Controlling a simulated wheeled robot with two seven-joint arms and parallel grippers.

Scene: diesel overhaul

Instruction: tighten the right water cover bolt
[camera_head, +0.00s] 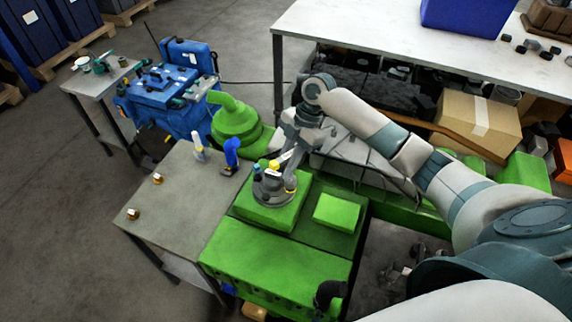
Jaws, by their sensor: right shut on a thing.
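The water cover (272,193) is a grey round part seated on a green block of the engine, near the middle of the head view. Small yellow and dark pieces show on and around it, too small to tell apart as bolts. My right gripper (287,162) points down at the cover's far side, its fingers close above it. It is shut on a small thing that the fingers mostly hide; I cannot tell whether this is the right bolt. My left gripper is out of view.
A grey table (178,205) left of the engine holds two brass pieces, a white bottle (198,147) and a blue tool (231,155). A green rounded part (236,120) stands behind. A white-topped bench (400,40) runs along the back right.

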